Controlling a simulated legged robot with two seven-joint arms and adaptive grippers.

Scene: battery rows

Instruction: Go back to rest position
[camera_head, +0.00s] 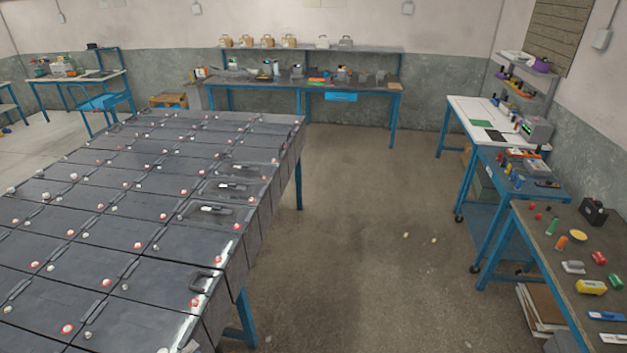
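No arm of mine shows clearly in the head view. A small pale shape at the bottom edge, by the near right corner of the battery table, may be part of my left gripper (190,346). It is too small and cut off to tell whether it is open or shut. My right gripper is not in view. The rows of dark flat batteries (65,255) cover the table on the left, with red and white round terminals on their tops.
A black handle (206,281) and several light tools (213,209) lie along the batteries' right side. A cluttered workbench (590,262) stands at right, another bench (370,86) at the back wall. The floor (370,230) between is mostly clear.

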